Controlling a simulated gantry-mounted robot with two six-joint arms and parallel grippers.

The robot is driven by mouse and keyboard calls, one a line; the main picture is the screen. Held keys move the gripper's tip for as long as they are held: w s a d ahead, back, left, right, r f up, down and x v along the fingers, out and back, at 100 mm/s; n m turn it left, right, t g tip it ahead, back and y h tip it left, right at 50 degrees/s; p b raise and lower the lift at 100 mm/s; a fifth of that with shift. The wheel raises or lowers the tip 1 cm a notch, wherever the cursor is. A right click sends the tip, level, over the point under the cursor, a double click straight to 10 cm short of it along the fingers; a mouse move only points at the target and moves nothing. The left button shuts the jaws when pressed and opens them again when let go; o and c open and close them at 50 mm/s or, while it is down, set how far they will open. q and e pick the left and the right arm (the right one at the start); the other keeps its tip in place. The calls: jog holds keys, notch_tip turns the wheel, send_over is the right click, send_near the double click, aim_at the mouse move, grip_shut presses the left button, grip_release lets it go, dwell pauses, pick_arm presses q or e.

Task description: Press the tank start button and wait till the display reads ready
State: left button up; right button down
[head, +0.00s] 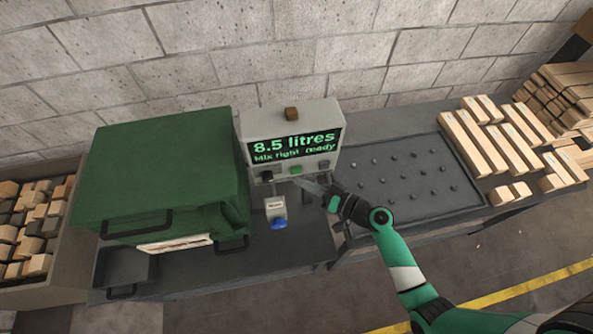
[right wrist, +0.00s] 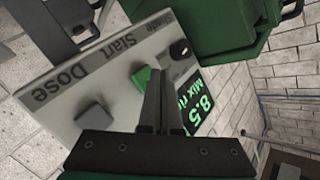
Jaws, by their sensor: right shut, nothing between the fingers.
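The control box (head: 246,128) stands against the wall, its screen (head: 297,145) reading "8.5 litres" and "Mix right: ready". The green start button (head: 296,170) is on its lower front, between a black knob (head: 267,176) and a dark button (head: 323,165). In the right wrist view the green button (right wrist: 141,78) is beside the "Start" label, with the dark "Dose" button (right wrist: 95,117) on one side. My right gripper (head: 300,182) is shut and empty, its tips (right wrist: 162,72) close by the green button; I cannot tell whether they touch it. My left gripper is out of view.
A green tank (head: 165,165) stands left of the box. A small labelled unit with a blue part (head: 279,224) sits in front. A dark studded tray (head: 410,180) lies to the right, with wooden blocks (head: 475,145) beyond it.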

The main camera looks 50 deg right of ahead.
jog(key=shift+w, duration=0.1)
jog(key=shift+w+d+b, duration=0.25)
jog(key=shift+b, duration=0.05)
jog(key=shift+w+d+b, duration=0.3)
jog(key=shift+w, duration=0.1)
dwell(0.9)
dwell(0.3)
jog(key=shift+s+a, duration=0.55)
jog(key=shift+s, duration=0.2)
jog(key=shift+s+a, duration=0.75)
jog(key=shift+s, duration=0.3)
jog(key=shift+s+a, duration=0.7)
jog(key=shift+s, duration=0.3)
jog(key=shift+a, duration=0.1)
